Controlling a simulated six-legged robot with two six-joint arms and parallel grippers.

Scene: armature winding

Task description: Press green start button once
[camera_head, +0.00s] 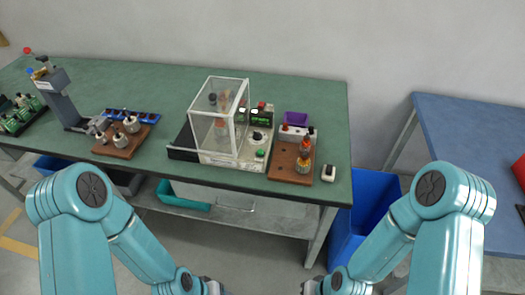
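The green start button (260,153) is a small round green cap on the front right of the winding machine's pale base (221,158). A clear box-shaped guard (215,134) stands on the left of that base and does not cover the button. My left gripper (226,291) and my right gripper (302,291) are only partly in view at the bottom edge, below and in front of the table, well apart from the button. Their fingertips are cut off, so their opening is hidden.
Another armature board (120,147) and a grey press (64,98) stand left. A blue bin (366,205) is below the green table (310,91).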

